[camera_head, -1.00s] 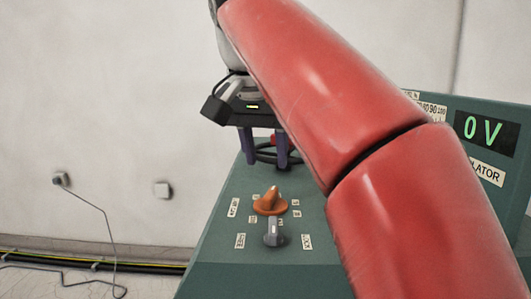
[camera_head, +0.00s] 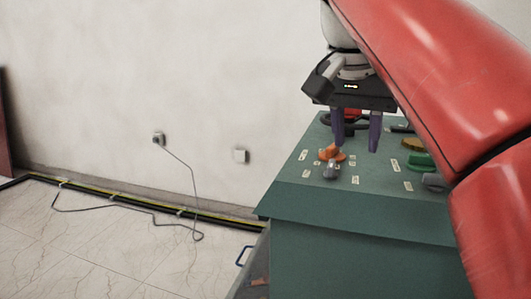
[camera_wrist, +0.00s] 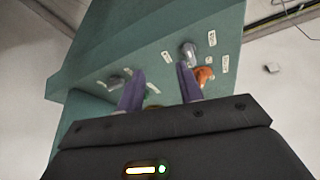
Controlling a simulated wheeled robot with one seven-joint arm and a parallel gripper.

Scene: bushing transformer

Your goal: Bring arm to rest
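My gripper (camera_head: 356,138) hangs above the green control console (camera_head: 365,222), with its two purple fingers pointing down and apart. Nothing is between them. In the wrist view my gripper (camera_wrist: 160,80) also shows its fingers apart, with the console top (camera_wrist: 155,45) beyond them. An orange knob (camera_head: 331,153) and a grey switch (camera_head: 331,170) sit on the console left of and below the fingers in the head view. The orange knob (camera_wrist: 205,75) and grey switch (camera_wrist: 188,54) also show in the wrist view. My red arm covers the console's right part.
A green knob (camera_head: 420,161) and a yellow knob (camera_head: 412,144) are on the console top. A wall socket (camera_head: 158,139) with a cable is on the left wall. Cables (camera_head: 150,204) run along the floor edge.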

